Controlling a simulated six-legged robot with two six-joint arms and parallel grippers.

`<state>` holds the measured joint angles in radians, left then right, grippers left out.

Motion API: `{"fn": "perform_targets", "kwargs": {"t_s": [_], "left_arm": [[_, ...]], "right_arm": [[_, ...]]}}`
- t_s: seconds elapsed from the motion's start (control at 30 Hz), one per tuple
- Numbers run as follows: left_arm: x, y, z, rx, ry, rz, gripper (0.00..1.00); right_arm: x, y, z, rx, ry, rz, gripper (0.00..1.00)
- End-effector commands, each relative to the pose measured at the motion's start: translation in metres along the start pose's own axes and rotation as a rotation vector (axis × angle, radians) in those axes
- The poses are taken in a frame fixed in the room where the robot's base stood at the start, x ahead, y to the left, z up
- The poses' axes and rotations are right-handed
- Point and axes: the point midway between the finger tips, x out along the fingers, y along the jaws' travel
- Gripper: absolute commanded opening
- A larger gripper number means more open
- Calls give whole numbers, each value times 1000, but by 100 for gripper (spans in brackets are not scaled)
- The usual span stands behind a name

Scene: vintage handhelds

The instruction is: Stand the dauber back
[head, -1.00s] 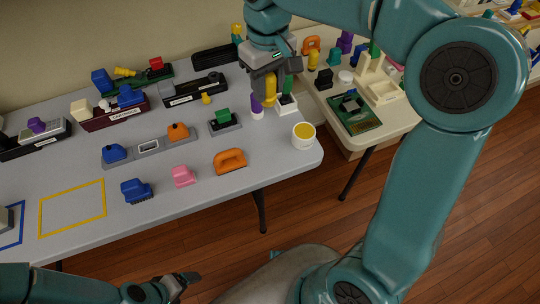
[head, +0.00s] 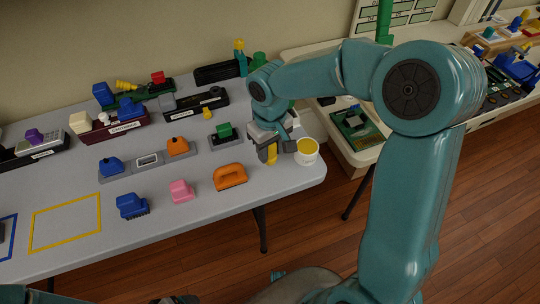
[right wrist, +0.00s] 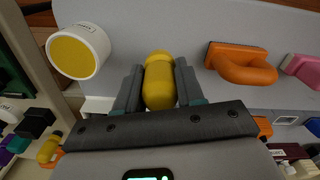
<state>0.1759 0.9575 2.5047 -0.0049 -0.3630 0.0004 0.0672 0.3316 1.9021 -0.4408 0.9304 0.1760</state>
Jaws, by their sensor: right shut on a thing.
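My right gripper (head: 270,156) is shut on a yellow, round-ended piece, the dauber (right wrist: 159,82), near the table's right end. In the right wrist view the dauber sits between the two dark fingers. In the head view only a bit of yellow shows below the gripper, so I cannot tell whether it touches the table. A white pot with a yellow top (head: 306,152) stands just right of the gripper; it also shows in the right wrist view (right wrist: 78,50). A white holder (right wrist: 98,105) is partly hidden behind the fingers. My left gripper (head: 174,300) barely shows at the bottom edge.
An orange handled block (head: 230,176), a pink block (head: 181,191) and a blue brush-like block (head: 131,206) stand along the table front. A green block on a grey base (head: 224,132) is left of the gripper. A yellow-outlined area (head: 66,222) is empty.

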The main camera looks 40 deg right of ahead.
Motion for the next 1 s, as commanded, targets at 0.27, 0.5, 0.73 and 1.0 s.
{"fn": "perform_targets", "kwargs": {"t_s": [0.27, 0.5, 0.73, 1.0], "left_arm": [[2, -1, 0, 0, 0, 0, 83], [5, -2, 0, 0, 0, 0, 83], [6, -2, 0, 0, 0, 0, 83], [3, -1, 0, 0, 0, 0, 83]], "right_arm": [[27, 0, 0, 0, -2, 0, 7], [30, 0, 0, 0, -2, 0, 7], [31, 0, 0, 0, -2, 0, 63], [29, 0, 0, 0, -2, 0, 63]]}}
